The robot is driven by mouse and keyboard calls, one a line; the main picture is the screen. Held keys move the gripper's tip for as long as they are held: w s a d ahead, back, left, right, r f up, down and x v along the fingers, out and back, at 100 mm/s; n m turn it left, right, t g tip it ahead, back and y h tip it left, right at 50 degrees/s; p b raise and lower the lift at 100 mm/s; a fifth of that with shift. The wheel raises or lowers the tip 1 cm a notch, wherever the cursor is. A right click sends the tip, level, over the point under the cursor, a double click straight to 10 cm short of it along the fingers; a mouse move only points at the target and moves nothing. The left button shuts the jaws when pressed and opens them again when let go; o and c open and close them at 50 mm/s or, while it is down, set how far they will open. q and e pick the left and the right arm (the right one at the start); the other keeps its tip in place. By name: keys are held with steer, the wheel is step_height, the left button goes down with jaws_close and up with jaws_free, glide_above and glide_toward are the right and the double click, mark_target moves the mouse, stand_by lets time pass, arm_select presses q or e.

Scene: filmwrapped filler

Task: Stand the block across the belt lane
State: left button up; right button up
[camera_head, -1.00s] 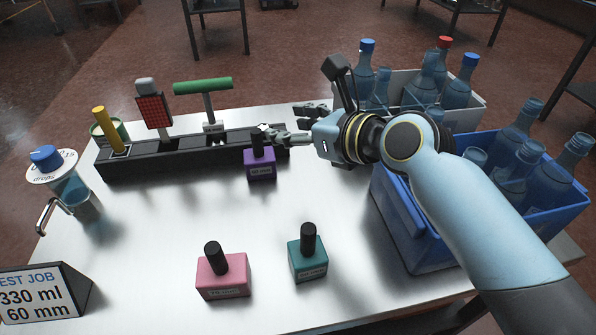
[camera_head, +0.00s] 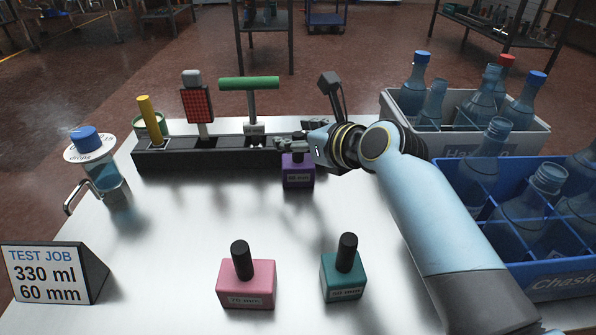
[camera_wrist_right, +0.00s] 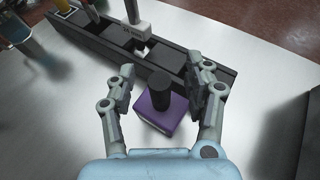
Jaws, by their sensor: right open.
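A purple block (camera_head: 298,177) with a black knob stands at the front of the black rack in the head view. My right gripper (camera_head: 291,143) is open and just above it, its fingers partly hiding the knob. In the right wrist view the purple block (camera_wrist_right: 158,112) sits between the spread fingers of my right gripper (camera_wrist_right: 167,76), which does not hold it. A pink block (camera_head: 246,283) and a teal block (camera_head: 343,276), also with black knobs, stand at the table's front. A sign (camera_head: 45,275) reads "TEST JOB 330 ml 60 mm". My left gripper is out of view. I cannot pick out the belt lane.
The black rack (camera_head: 160,158) holds a yellow-handled tool, a red-gridded tool and a green T-handle (camera_head: 249,83). A blue-capped bottle (camera_head: 100,172) with a metal hook stands left. Grey (camera_head: 500,143) and blue bottle crates (camera_head: 560,283) stand right. The middle of the table is clear.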

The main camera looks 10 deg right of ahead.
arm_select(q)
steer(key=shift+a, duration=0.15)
arm_select(e)
steer(key=c, duration=0.6)
jaws_close()
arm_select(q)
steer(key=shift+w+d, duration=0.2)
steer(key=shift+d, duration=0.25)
arm_select(e)
steer(key=shift+r, duration=0.2)
